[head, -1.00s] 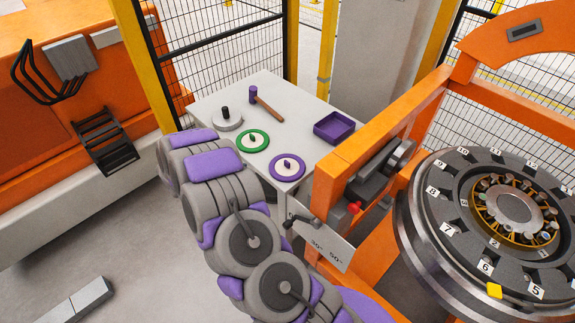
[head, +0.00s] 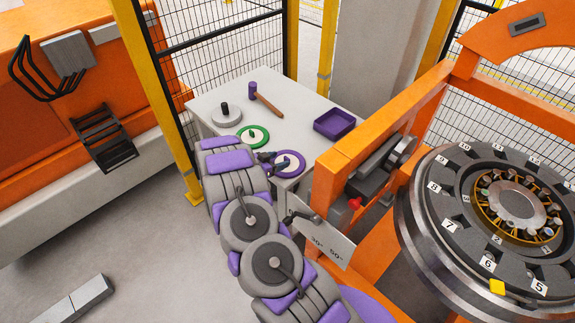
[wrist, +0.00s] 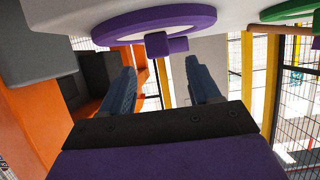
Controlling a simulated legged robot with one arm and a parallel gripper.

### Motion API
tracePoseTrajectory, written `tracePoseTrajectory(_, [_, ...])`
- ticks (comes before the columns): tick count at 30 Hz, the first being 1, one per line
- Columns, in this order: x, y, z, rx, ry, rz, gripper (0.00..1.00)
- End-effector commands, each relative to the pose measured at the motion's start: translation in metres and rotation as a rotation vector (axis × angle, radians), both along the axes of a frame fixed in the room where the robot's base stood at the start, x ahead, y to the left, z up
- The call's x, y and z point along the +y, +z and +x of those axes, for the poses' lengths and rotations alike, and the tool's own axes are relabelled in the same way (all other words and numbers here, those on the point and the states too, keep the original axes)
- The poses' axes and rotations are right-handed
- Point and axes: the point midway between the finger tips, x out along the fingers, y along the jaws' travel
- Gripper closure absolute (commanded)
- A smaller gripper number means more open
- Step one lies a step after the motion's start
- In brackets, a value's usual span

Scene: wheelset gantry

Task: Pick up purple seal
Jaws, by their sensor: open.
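The purple seal (head: 302,163) is a purple ring with a white middle and a small purple handle. It lies flat on the near corner of the grey table (head: 205,103). In the head view my gripper (head: 276,160) is at its left side and hides part of it. The wrist view is upside down and shows the seal (wrist: 195,20) at the top, its handle (wrist: 160,44) pointing downward in the picture. My gripper (wrist: 160,66) is open there, its two dark fingers apart, one on each side of the handle in the picture. Nothing is between them.
A green seal (head: 265,136) lies just behind. A grey disc (head: 226,118), a hammer (head: 266,103) and a purple tray (head: 335,122) are farther back. The orange gantry frame (head: 335,165) stands close on the right, beside the numbered wheel (head: 450,215).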

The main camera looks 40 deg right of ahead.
Motion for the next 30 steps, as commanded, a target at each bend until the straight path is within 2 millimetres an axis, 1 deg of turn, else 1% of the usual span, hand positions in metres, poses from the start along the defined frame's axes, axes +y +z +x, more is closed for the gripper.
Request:
tracePoseTrajectory(8, [-0.014, -0.007, 0.001, 0.002, 0.002, 0.001, 0.38])
tracePoseTrajectory(11, [-0.024, -0.014, 0.001, 0.002, 0.000, 0.002, 0.38])
tracePoseTrajectory(15, [-0.044, -0.025, 0.001, 0.004, -0.001, 0.005, 0.38])
tracePoseTrajectory(18, [-0.054, -0.028, 0.002, 0.004, 0.001, 0.004, 0.38])
tracePoseTrajectory(21, [-0.057, -0.028, 0.003, 0.004, 0.002, 0.003, 0.38])
tracePoseTrajectory(25, [-0.056, -0.027, 0.003, 0.004, 0.002, 0.003, 0.38])
tracePoseTrajectory(26, [-0.055, -0.027, 0.003, 0.004, 0.002, 0.003, 0.39])
tracePoseTrajectory(30, [-0.055, -0.027, 0.003, 0.004, 0.002, 0.003, 0.52])
